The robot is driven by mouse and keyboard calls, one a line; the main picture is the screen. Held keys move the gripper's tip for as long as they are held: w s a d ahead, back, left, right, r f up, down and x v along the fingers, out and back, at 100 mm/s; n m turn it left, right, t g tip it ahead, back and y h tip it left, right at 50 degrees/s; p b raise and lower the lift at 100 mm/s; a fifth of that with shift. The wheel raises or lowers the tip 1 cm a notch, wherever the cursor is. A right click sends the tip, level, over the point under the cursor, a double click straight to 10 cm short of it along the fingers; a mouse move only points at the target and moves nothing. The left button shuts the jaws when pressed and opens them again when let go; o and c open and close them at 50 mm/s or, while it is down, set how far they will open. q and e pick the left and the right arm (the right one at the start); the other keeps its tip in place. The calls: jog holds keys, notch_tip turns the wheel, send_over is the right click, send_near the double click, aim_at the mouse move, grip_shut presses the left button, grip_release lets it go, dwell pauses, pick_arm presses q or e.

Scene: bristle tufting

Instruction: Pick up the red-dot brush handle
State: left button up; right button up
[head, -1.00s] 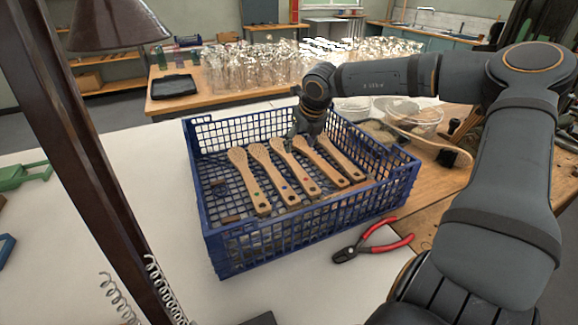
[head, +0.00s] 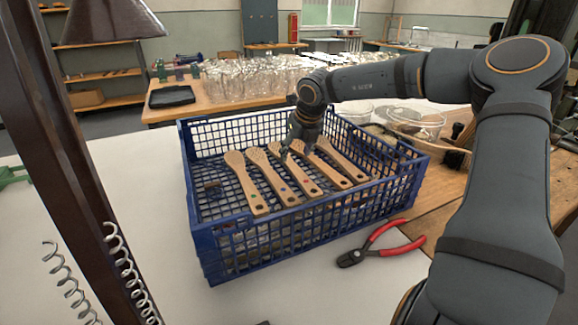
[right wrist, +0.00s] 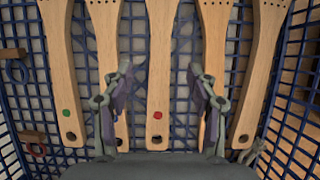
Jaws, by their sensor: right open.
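The red-dot brush handle (head: 298,173) is the middle one of a row of wooden handles lying in the blue crate (head: 240,252). In the right wrist view the red-dot handle (right wrist: 158,60) runs lengthwise between the fingers, its red dot and hanging hole toward the palm. My right gripper (head: 292,150) is over the row, open and empty; the right wrist view shows its two fingers (right wrist: 159,82) spread on either side of this handle. Whether they touch it I cannot tell. My left gripper is not in view.
A green-dot handle (head: 247,185) and a blue-dot handle (head: 268,175) lie to the left, with two more handles to the right. Crate walls surround them. Red-handled pliers (head: 385,243) lie in front of the crate. A lamp (head: 75,150) stands at left.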

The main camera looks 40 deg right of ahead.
aim_at(292, 165)
jog(key=x, duration=0.5)
jog(key=shift+w+f, duration=0.1)
jog(key=shift+w, duration=0.1)
jog(key=shift+f+b, duration=0.15)
jog(key=shift+b, duration=0.55)
jog(key=shift+s, duration=0.15)
grip_shut()
dwell(0.3)
